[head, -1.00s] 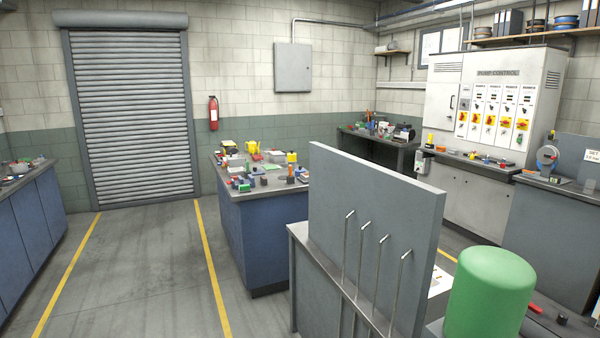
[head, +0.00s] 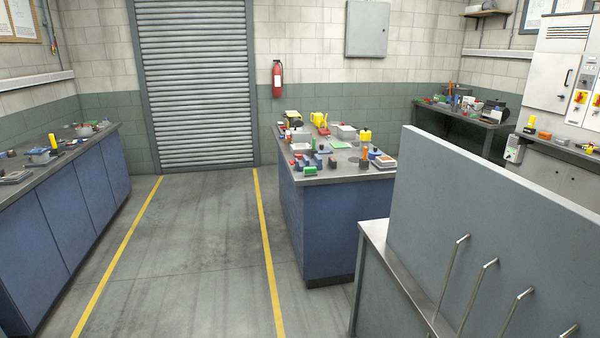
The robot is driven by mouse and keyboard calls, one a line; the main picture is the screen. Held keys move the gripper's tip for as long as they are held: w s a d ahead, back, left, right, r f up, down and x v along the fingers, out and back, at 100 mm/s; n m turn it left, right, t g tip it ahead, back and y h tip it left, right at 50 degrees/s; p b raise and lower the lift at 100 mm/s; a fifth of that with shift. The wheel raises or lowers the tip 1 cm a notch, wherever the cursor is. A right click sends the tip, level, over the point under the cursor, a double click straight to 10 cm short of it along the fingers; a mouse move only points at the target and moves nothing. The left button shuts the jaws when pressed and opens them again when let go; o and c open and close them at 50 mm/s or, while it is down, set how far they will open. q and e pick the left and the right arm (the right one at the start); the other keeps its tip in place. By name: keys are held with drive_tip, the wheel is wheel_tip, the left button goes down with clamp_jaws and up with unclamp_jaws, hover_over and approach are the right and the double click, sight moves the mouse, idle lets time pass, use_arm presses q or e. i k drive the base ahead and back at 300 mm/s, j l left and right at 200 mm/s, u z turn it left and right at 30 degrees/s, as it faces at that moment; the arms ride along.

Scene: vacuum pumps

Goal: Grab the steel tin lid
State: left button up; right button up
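I cannot make out a steel tin lid for certain at this distance. Small items crowd the top of the blue island bench (head: 325,215) in the middle, among them a yellow watering-can-shaped pot (head: 319,119), a green block (head: 310,171) and a white tray-like box (head: 345,132). More small items lie on the left blue bench (head: 85,185), including a grey pot-like part (head: 40,156). Neither of my grippers shows in the head view.
A grey upright panel (head: 480,215) with bent metal rods blocks the right foreground. An open floor lane (head: 185,250) between yellow lines leads to the roller shutter (head: 195,80). A dark bench (head: 463,118) and a control cabinet (head: 560,70) stand at the back right.

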sight(375, 151)
drive_tip(key=i+z, duration=0.1)
drive_tip(key=i, duration=0.85)
drive_tip(key=i+j+z, duration=0.1)
drive_tip(key=i, duration=0.85)
drive_tip(key=i+j+z, duration=0.15)
drive_tip(key=i+z, duration=0.3)
drive_tip(key=i+j+z, duration=0.2)
drive_tip(key=z, duration=0.25)
drive_tip(key=i+j+z, duration=0.25)
drive_tip(key=z, duration=0.2)
drive_tip(key=i+j+z, duration=0.2)
drive_tip(key=j+z, duration=0.25)
